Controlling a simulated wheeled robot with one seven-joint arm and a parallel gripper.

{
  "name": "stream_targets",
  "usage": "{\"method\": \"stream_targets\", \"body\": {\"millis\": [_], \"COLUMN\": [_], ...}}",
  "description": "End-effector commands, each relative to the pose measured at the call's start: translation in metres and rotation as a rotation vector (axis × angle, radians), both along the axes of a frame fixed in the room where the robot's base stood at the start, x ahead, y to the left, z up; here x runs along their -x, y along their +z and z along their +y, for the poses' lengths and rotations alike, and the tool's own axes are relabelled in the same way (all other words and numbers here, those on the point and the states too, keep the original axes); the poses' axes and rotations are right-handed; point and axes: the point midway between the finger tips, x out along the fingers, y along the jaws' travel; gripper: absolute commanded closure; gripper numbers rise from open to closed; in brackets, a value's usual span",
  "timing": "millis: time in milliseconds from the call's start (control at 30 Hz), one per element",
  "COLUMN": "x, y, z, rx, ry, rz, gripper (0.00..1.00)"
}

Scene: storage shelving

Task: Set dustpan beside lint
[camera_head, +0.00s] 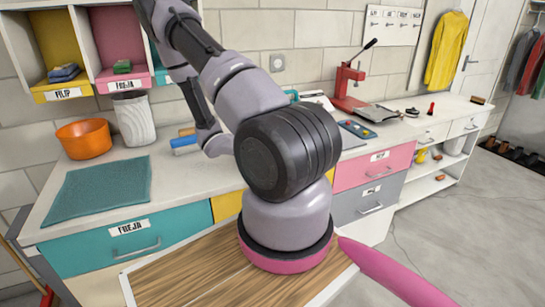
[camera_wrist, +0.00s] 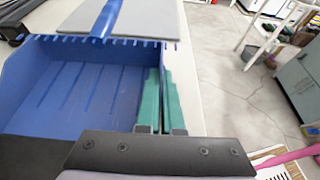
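The blue dustpan (camera_wrist: 75,85) fills the left of the wrist view, its open tray facing the camera. It has a toothed far rim and a blue handle (camera_wrist: 105,18) pointing away. My gripper (camera_wrist: 160,78) shows two green fingers close together at the dustpan's right side wall. The left finger overlaps the tray's inside and the right finger is outside, so the fingers appear shut on that wall. I cannot identify the lint item for certain.
The white counter (camera_head: 45,200) holds a teal mat (camera_head: 100,190), orange pot (camera_head: 84,138), white bin (camera_head: 134,118) and a blue rolled item (camera_head: 184,142). A red press (camera_head: 348,85) and a small tray (camera_head: 357,129) stand right. Labelled cubbies hang above left. The floor at right is open.

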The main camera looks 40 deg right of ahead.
Motion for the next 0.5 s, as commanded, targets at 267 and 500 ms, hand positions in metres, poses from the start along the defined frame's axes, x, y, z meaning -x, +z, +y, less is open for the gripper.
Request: {"method": "stream_targets", "body": {"millis": [267,500], "x": [0.0,0.0], "y": [-0.016,-0.019], "z": [0.0,0.0], "rx": [0.0,0.0], "ry": [0.001,0.0], "rz": [-0.001,0.0], "gripper": [1.0,0.77]}}
